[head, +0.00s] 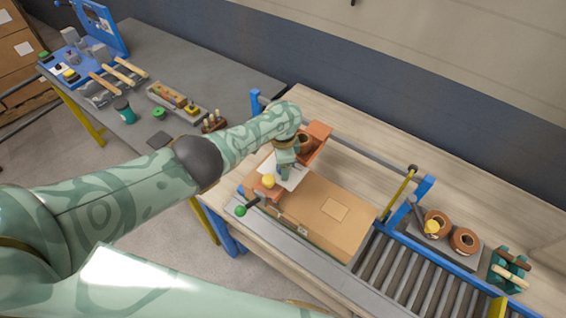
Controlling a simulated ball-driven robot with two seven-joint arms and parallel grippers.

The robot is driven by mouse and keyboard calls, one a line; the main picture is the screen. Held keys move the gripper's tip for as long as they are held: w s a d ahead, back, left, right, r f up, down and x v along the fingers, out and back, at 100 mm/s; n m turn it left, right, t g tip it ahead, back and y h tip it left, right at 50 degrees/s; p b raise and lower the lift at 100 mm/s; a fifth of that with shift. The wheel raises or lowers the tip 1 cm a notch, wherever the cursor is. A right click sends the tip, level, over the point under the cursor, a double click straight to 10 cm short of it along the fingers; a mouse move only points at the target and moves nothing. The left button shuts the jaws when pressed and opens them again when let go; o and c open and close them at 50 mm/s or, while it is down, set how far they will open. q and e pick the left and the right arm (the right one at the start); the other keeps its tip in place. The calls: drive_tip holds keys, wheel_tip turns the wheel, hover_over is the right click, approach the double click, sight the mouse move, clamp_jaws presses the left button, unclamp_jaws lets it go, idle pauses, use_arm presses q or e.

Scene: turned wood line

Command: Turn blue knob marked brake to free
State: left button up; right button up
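I cannot make out a blue knob or any brake marking; the knob may be hidden or too small. My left arm reaches across from the left, and its gripper (285,164) points down over a white plate at the near left end of a brown box (338,208). Its fingers are small and partly covered, so I cannot tell if they are open or shut. An orange device (318,134) with a brown roll stands just behind the gripper. A yellow ball knob (268,181) and a green ball handle (240,211) sit in front of it. My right gripper is not in view.
A roller conveyor (410,275) with blue rails runs to the lower right. A tray (447,238) of brown tape rolls and a green rack (508,268) stand on the wooden table. A grey bench (190,65) behind holds tools, a green cup and blocks.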

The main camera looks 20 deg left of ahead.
use_arm(q)
drive_tip(key=shift+r, duration=0.15)
wheel_tip(320, 180, up, 9)
drive_tip(key=p, duration=0.6)
drive_tip(key=shift+r, duration=0.2)
wheel_tip(320, 180, up, 7)
drive_tip(key=p, duration=0.1)
drive_tip(key=shift+f, duration=0.2)
